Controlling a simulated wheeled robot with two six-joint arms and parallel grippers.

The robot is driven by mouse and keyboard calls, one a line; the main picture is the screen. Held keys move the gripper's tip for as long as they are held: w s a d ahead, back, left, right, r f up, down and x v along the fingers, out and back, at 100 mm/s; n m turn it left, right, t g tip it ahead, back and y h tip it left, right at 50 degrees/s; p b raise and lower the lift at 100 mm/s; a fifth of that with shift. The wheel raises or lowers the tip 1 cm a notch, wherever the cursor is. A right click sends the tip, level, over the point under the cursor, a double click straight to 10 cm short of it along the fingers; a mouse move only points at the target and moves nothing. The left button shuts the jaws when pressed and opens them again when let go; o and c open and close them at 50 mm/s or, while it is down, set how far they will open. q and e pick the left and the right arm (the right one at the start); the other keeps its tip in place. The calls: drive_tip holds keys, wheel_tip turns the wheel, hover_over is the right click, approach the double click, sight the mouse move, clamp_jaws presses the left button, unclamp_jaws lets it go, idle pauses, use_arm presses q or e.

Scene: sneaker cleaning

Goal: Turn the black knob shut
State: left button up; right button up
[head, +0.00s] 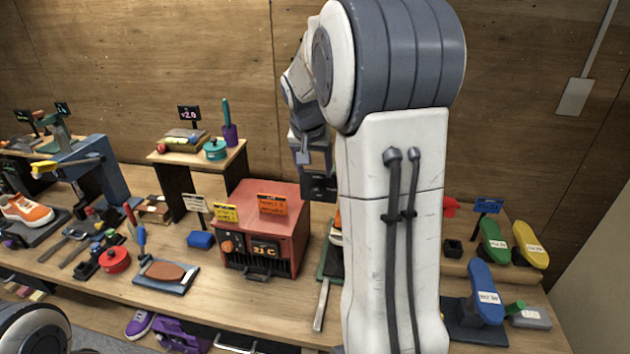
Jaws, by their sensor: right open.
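I cannot make out a black knob for sure. A red box (285,205) with a small display (264,249) stands on the workbench, with an orange round part at the left of its dark front. My right gripper (318,186) is open, beyond the right rear corner of the box and near the back wall. Its fingertips are small and partly covered by my right arm. That arm fills the middle right and hides much of the bench behind it. My left gripper is out of view.
A blue brush-like block (486,291) and green and yellow ones (531,244) are at the right. A red pot (115,259), a brown brush on a pad (168,271) and an orange sneaker (25,209) are at the left. A small raised shelf (196,154) stands behind.

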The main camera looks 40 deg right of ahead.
sight(316, 189)
drive_tip(key=p+x, duration=0.2)
drive_tip(key=x, duration=0.7)
drive_tip(key=shift+a+f, duration=0.1)
drive_tip(key=shift+f, duration=0.05)
clamp_jaws()
